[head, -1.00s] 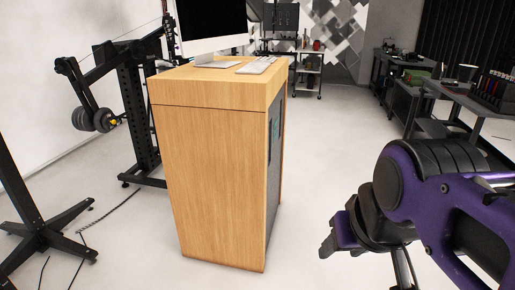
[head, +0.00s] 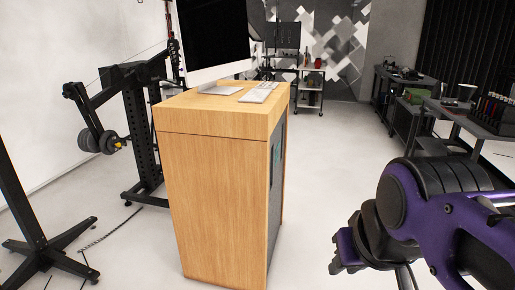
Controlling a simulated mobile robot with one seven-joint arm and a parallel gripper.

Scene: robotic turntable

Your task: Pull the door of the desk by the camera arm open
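The wooden desk (head: 212,205) is a tall narrow cabinet in the middle of the head view, with a monitor and keyboard on its top. Its plain wooden side faces me. Its right side (head: 276,190) has a dark grey panel with a teal patch, seen at a steep angle; I cannot make out a handle or a door gap. The camera arm (head: 135,130) is the black stand with round weights, left of and behind the desk. My gripper (head: 340,257) is at the lower right, apart from the desk; its fingers are partly hidden by my purple arm.
A black stand foot (head: 50,246) and a cable lie on the floor at the left. Dark workbenches (head: 425,120) with small items line the right side. A shelf cart (head: 309,88) stands at the back. The floor between desk and benches is clear.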

